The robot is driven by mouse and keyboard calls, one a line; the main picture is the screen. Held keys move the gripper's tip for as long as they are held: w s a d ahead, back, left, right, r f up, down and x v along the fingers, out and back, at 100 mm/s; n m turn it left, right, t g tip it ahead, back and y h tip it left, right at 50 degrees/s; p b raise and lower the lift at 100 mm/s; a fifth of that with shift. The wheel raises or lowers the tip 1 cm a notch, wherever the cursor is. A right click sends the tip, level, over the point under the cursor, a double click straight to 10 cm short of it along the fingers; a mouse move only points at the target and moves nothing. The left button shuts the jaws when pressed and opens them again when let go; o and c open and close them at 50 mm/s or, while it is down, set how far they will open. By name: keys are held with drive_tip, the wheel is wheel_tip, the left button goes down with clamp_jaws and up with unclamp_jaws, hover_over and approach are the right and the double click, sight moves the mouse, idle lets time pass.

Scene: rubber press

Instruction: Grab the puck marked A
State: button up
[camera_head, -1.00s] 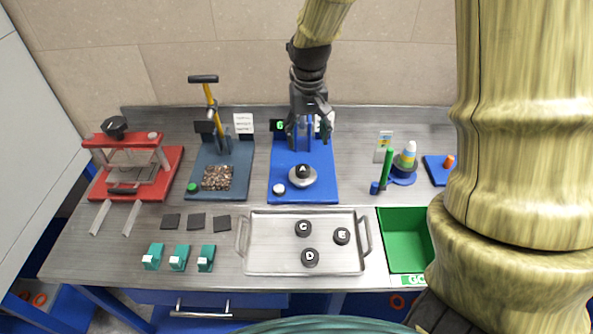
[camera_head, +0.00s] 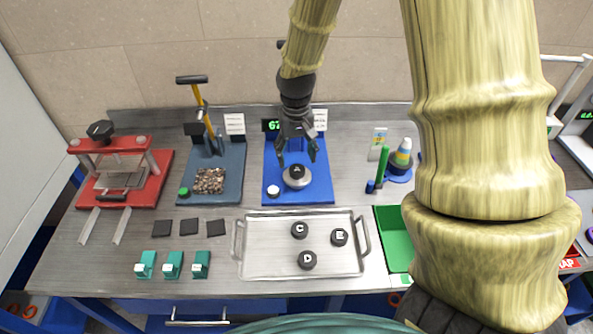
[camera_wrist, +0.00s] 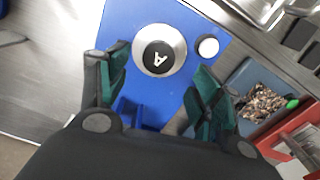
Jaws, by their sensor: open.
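The puck marked A (camera_head: 296,171) is a small dark disc with a white letter. It sits on a round silver plate (camera_head: 297,182) on the blue stand (camera_head: 318,194). In the wrist view the puck A (camera_wrist: 158,57) lies ahead of the fingertips, apart from them. My gripper (camera_head: 297,158) is open and empty just above and behind the puck; its green-lined fingers (camera_wrist: 161,65) show in the wrist view at either side of the puck's line.
A metal tray (camera_head: 270,262) in front holds pucks C (camera_head: 299,231), D (camera_head: 307,260) and E (camera_head: 339,237). A white knob (camera_head: 273,190) is on the blue stand. A display (camera_head: 271,125) stands behind it.

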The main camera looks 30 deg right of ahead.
sight(297, 169)
drive_tip(key=shift+s+f+p, duration=0.25)
drive_tip(key=shift+f+p, duration=0.6)
drive_tip(key=shift+f, duration=0.45)
drive_tip(key=shift+f+p, duration=0.35)
drive_tip(key=shift+f, duration=0.95)
drive_tip(key=c, duration=1.1)
drive_tip(key=shift+c, duration=0.3)
drive_tip(key=shift+r, duration=0.2)
